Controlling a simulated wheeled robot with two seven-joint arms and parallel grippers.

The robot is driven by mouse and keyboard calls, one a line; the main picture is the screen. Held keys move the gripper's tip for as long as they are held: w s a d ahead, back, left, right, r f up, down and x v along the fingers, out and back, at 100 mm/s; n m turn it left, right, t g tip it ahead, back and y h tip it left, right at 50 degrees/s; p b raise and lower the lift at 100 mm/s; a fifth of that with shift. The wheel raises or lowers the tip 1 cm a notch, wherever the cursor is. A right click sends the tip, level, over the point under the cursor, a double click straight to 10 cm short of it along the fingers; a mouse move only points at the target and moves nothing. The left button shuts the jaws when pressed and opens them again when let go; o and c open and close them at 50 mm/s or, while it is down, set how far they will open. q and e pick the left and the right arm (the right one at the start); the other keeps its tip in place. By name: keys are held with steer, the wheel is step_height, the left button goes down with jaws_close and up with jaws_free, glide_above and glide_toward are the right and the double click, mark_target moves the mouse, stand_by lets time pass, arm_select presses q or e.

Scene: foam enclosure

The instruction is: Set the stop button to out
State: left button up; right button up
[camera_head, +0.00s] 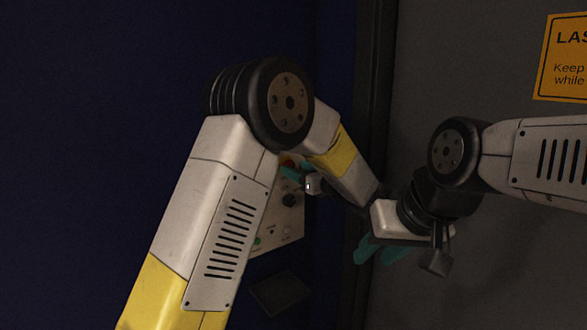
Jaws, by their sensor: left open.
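The stop button (287,159) shows as a small red and orange patch at the top of a pale control panel (272,222). My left arm covers much of the button and the panel's upper left part. My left gripper (292,172) is open, with its teal fingers close to the button, just below it in the picture. I cannot tell whether they touch it. The hand behind these fingers is mostly hidden by my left forearm. My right gripper (381,250) has its teal fingers apart and empty, to the right of the panel and away from it.
The panel also bears a black knob (290,200), a green button (257,241) and small fittings. A dark flat plate (280,293) lies below it. A dark blue wall (90,120) is at left, a grey wall (480,60) with an orange warning sign (562,58) at right.

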arm_select(q)
steer(key=shift+x, duration=1.15)
steer(key=shift+c, duration=0.2)
jaws_close()
